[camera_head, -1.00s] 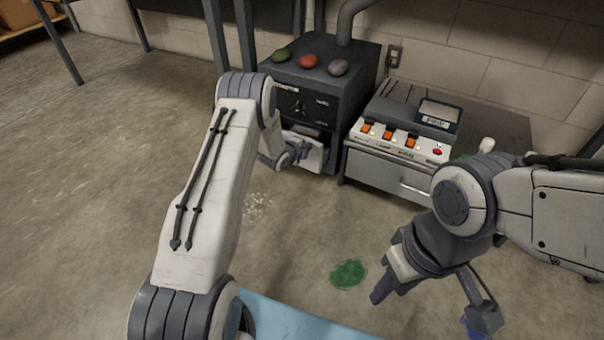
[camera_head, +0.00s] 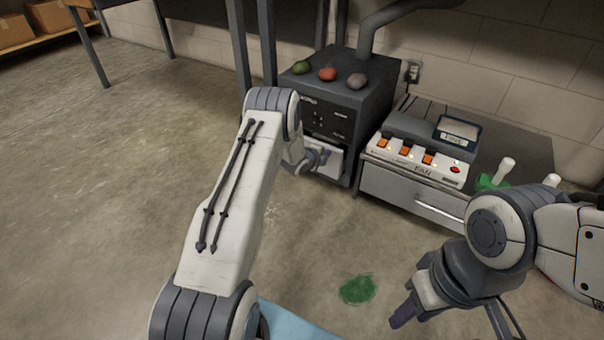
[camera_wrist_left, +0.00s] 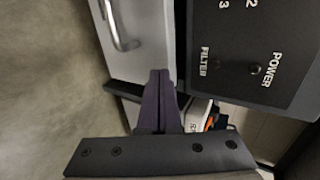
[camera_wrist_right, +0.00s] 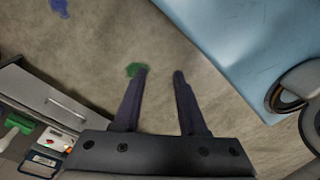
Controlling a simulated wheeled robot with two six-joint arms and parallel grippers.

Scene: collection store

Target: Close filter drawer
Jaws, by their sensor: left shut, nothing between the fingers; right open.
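The filter drawer (camera_head: 327,162) has a pale front with a handle and sits low in the dark cabinet (camera_head: 362,107). It stands out from the cabinet face, with a dark gap above it. In the left wrist view, the drawer front (camera_wrist_left: 151,38) fills the upper middle, beside the dark panel (camera_wrist_left: 262,50) marked FILTER and POWER. My left gripper (camera_head: 326,154) is shut and empty, its fingertips (camera_wrist_left: 160,75) at the drawer front; I cannot tell whether they touch. My right gripper (camera_wrist_right: 163,75) is open and empty above the floor, away from the drawer.
A grey unit (camera_head: 402,190) with orange switches on top stands right of the cabinet. Three stones, including a red one (camera_head: 327,74), lie on the cabinet. A green patch (camera_head: 357,289) marks the floor. The floor on the left is clear.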

